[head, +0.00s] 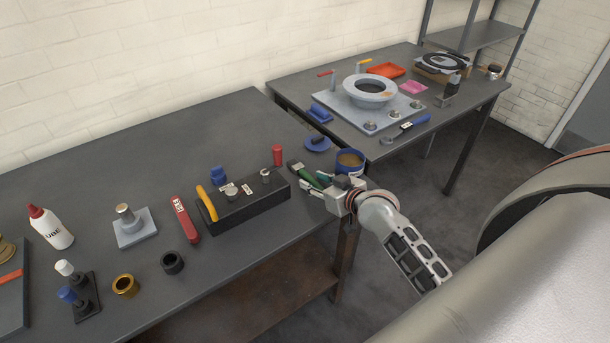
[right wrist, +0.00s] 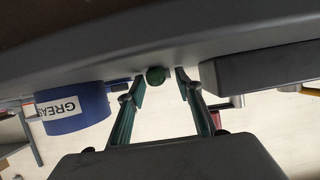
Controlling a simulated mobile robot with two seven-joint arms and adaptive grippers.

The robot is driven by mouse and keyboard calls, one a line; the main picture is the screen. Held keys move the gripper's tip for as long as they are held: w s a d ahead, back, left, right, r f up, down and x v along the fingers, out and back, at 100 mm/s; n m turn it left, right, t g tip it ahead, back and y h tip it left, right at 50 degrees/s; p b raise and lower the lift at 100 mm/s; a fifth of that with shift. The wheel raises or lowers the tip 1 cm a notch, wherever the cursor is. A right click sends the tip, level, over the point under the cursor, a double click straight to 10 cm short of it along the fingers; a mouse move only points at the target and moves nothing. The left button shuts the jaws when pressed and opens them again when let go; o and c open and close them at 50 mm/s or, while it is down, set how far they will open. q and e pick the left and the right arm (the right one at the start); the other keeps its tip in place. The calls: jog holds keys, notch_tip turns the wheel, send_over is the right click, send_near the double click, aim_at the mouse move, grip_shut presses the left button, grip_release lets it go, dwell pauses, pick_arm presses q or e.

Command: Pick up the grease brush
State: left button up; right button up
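The grease brush shows a green handle (head: 311,181), lying at the table's right edge beside the black tool block. In the right wrist view its round green end (right wrist: 156,75) sits between my fingertips, with a gap visible on both sides. My right gripper (head: 309,178) reaches in low from the right, open around the handle; it also shows in the right wrist view (right wrist: 160,90). The gripper hides part of the brush in the head view. The left gripper is not in view.
A blue grease tin (head: 349,163) stands close beside my right gripper, and it shows in the wrist view (right wrist: 73,108). The black tool block (head: 245,205) is on the other side. A red cylinder (head: 278,155) stands behind. A second table (head: 455,110) holds a flanged ring.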

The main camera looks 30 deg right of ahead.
grip_shut()
notch_tip(320, 180, up, 20)
dwell(0.6)
